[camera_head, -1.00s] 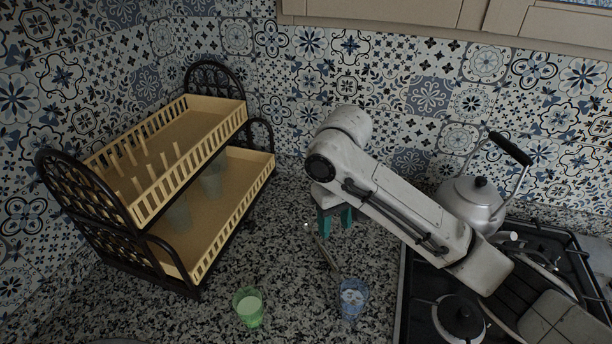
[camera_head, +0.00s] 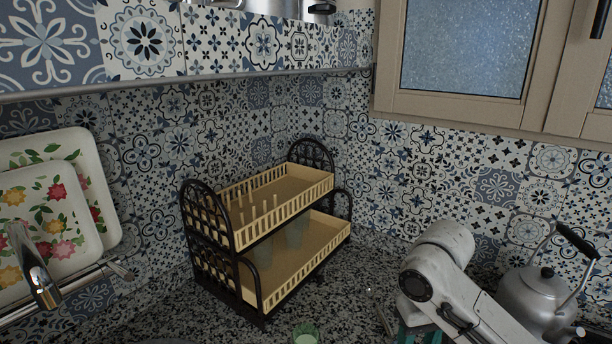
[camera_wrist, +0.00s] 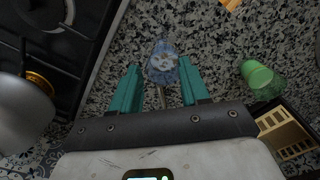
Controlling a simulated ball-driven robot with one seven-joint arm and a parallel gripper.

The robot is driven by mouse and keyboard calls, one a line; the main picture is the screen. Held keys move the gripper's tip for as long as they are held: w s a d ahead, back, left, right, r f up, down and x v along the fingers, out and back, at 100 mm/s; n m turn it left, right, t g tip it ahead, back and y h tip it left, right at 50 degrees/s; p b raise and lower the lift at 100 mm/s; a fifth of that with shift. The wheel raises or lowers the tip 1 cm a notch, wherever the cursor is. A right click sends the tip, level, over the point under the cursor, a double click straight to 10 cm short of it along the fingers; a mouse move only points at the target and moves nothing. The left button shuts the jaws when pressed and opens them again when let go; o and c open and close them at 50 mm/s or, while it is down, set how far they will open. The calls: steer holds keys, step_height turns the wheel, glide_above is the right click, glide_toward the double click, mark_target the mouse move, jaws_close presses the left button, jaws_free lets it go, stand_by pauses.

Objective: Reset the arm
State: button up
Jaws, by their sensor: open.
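My gripper (camera_wrist: 159,66) is open, with its two teal fingers apart and nothing held between them. In the head view only its teal upper part (camera_head: 408,334) shows at the bottom edge, and the fingertips are cut off. A blue patterned glass (camera_wrist: 163,56) stands on the counter beyond the fingertips in the wrist view. A thin metal utensil (camera_wrist: 161,97) lies on the counter, seen through the finger gap. A green glass (camera_wrist: 258,74) is to the right in the wrist view, and its rim shows at the head view's bottom edge (camera_head: 306,335).
A two-tier dish rack (camera_head: 332,184) with translucent cups on its lower tier stands in the corner. A kettle (camera_head: 532,298) is right of my arm, by the black stove (camera_wrist: 88,50). Flowered trays (camera_head: 112,212) and a faucet (camera_head: 34,266) are at left. Cabinets (camera_head: 450,103) hang above.

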steer(key=s+a+f+t+y, duration=0.1)
steer(key=s+a+f+y, duration=0.2)
steer(key=a, duration=0.5)
steer(key=s+a+f+t+y, duration=0.1)
steer(key=s+f, duration=0.5)
steer(key=s+d+f+m+h, duration=0.1)
steer(key=s+d+f, duration=0.2)
steer(key=s+d, duration=0.2)
steer(key=s+d+f+h, duration=0.1)
steer(key=s+d+f, duration=0.2)
steer(key=s, duration=0.8)
steer(key=s+d+f+m+h, duration=0.1)
steer(key=s+d+f+h, duration=0.1)
steer(key=s+d, duration=0.5)
steer(key=shift+s+f+m+g, duration=0.3)
steer(key=shift+s+f+g, duration=0.1)
steer(key=shift+f, duration=0.4)
